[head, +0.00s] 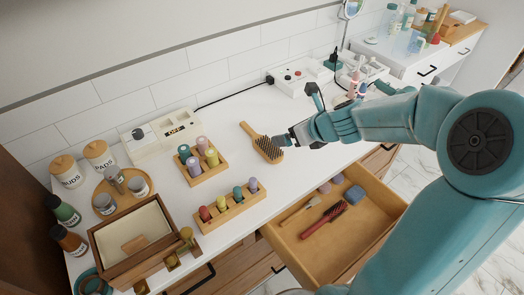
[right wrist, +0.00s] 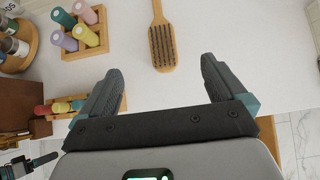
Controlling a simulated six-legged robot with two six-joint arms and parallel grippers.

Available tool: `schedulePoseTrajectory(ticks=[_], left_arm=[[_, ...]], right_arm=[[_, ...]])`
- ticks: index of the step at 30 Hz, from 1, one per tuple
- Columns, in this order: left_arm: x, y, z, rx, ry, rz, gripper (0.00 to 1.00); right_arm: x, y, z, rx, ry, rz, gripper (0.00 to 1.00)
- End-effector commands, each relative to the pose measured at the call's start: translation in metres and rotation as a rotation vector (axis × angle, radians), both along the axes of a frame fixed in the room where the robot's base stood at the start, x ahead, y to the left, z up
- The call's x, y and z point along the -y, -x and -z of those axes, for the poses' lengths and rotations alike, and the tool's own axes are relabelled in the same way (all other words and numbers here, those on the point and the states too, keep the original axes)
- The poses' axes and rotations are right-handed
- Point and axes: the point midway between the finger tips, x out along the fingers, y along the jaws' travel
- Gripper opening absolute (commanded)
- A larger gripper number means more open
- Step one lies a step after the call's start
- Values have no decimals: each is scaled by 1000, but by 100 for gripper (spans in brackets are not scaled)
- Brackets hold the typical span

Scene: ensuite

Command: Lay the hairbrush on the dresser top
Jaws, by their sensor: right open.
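A wooden hairbrush (head: 262,144) with dark bristles lies bristles up on the white dresser top (head: 240,108). In the right wrist view the hairbrush (right wrist: 161,42) lies beyond the fingertips, roughly centred between them, with its handle pointing away. My right gripper (head: 287,141) is beside the brush head in the head view. In the right wrist view its two fingers (right wrist: 160,78) are wide apart with nothing between them.
An open drawer (head: 375,196) below holds a red brush (head: 324,220) and small items. Wooden racks of bottles (head: 230,206) stand left of the hairbrush. Dresser top around the brush is clear.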

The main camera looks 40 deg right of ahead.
Motion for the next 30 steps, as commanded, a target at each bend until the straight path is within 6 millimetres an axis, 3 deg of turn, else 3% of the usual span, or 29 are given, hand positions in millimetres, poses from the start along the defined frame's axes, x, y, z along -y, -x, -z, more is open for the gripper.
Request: schedulePoseTrajectory(ticks=[3,9,20,30], left_arm=[[0,0,17,0,0,0,97],[0,0,26,0,0,0,97],[0,0,59,1,0,0,97],[0,0,69,0,0,0,97]], right_arm=[[1,1,17,0,0,0,98],[1,-4,28,0,-1,-2,98],[5,-60,85,-1,0,-3,98],[8,-86,108,0,0,-1,98]])
